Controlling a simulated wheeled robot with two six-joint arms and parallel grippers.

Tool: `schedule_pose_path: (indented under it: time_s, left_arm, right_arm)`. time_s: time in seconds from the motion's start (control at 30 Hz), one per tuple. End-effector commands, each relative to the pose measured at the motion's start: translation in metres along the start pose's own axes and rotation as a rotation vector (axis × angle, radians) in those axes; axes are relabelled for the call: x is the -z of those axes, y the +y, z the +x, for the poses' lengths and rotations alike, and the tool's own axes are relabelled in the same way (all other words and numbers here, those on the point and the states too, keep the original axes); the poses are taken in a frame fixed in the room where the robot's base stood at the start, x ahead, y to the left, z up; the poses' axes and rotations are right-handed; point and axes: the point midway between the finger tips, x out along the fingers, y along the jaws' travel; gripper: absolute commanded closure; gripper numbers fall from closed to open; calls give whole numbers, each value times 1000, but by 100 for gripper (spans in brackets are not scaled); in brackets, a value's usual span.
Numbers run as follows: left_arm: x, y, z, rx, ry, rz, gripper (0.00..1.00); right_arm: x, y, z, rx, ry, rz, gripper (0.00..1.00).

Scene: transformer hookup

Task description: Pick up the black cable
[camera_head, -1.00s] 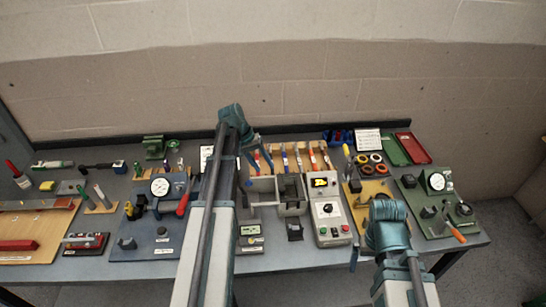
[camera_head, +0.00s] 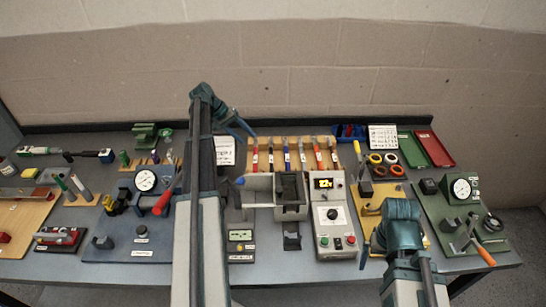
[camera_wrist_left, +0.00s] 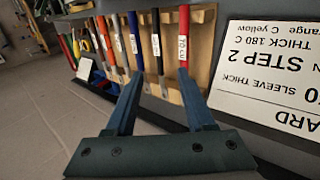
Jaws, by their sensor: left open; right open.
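Several coloured cables stand in a wooden rack (camera_head: 293,142) at the back middle of the table. A black cable (camera_head: 271,157) stands between a red cable (camera_head: 255,158) and a blue one (camera_head: 287,157). In the left wrist view this black cable (camera_wrist_left: 156,45) shows between the open fingers of my left gripper (camera_wrist_left: 161,75), apart from both in the picture. In the head view my left gripper (camera_head: 247,131) is at the rack's left end, empty. My right gripper (camera_head: 366,250) is open over the front right; its far finger is hidden.
A white label card (camera_wrist_left: 268,75) lies beside the rack. A grey power box (camera_head: 332,215) and a clamp fixture (camera_head: 290,195) stand in front of the rack. Gauge boards (camera_head: 118,250) stand left and right. The back wall is close behind the table.

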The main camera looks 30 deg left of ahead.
Motion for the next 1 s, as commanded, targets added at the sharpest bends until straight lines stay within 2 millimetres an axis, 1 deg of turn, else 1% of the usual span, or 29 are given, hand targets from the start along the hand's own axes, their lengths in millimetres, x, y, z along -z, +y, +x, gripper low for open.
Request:
schedule_pose_path:
  time_s: [0.17,0.27,0.5,0.6,0.7,0.9,1.0]
  left_arm:
    - [0,-1,10,0,0,0,46]
    - [0,-2,24,1,0,1,46]
    - [0,-3,65,1,-1,1,46]
    - [0,-3,80,1,-1,1,46]
    - [0,-1,86,1,0,1,46]
    - [0,1,87,1,1,0,46]
    - [1,0,93,1,0,1,46]
  right_arm:
    - [0,-1,9,0,0,-1,0]
    - [1,-2,20,0,0,-2,0]
    - [3,-5,54,0,0,-2,0]
    - [4,-6,65,0,0,-1,0]
    - [4,-7,70,0,0,-1,0]
    - [4,-7,69,0,0,0,0]
    - [4,-7,74,0,0,0,0]
